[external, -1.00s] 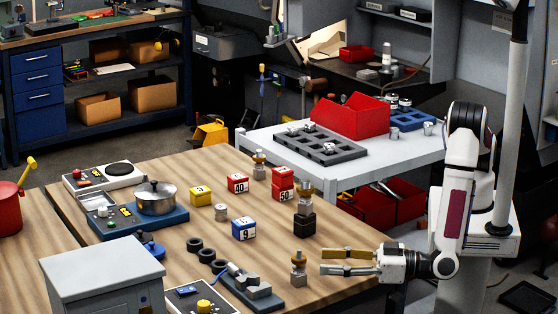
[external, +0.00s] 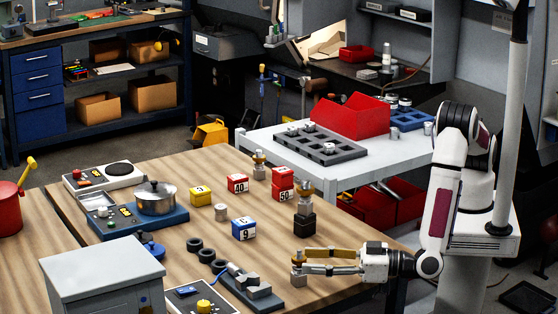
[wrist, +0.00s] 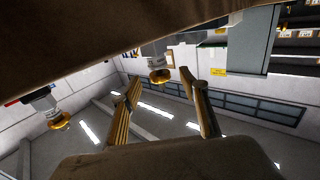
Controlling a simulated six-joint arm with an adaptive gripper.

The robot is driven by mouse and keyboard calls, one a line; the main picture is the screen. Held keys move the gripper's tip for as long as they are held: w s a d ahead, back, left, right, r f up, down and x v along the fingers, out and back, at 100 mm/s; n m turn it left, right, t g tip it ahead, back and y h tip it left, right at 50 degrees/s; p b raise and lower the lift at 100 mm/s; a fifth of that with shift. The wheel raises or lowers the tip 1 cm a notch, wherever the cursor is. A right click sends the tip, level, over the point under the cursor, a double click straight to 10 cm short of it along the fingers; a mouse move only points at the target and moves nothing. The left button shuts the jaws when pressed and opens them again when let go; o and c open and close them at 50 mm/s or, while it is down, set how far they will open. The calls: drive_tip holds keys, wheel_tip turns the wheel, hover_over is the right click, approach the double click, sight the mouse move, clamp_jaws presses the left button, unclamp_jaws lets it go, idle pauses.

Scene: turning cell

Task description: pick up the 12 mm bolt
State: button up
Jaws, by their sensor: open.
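My gripper (external: 300,260) reaches in level from the right over the table, its two long brass-coloured fingers apart. Its fingertips overlap the top of a metal piece on a small grey block (external: 299,281), largely hiding that piece. A second brass-topped piece (external: 304,188) stands on a black block behind the gripper, and a third (external: 259,156) stands farther back. In the wrist view, upside down, one brass-headed piece (wrist: 158,75) shows between the open fingertips (wrist: 161,78), and another (wrist: 58,119) lies to the left. No size marking is legible on them, so I cannot tell which is 12 mm.
Numbered red boxes (external: 238,184), a blue-and-white box (external: 244,229) and a yellow box (external: 201,195) stand mid-table. A grey fixture (external: 259,285) and dark rings (external: 205,255) lie left of the gripper. Bare wood lies at the front right (external: 340,285).

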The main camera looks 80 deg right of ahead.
sight(300, 257)
drive_tip(key=shift+w+a, duration=0.15)
drive_tip(key=shift+w, duration=1.75)
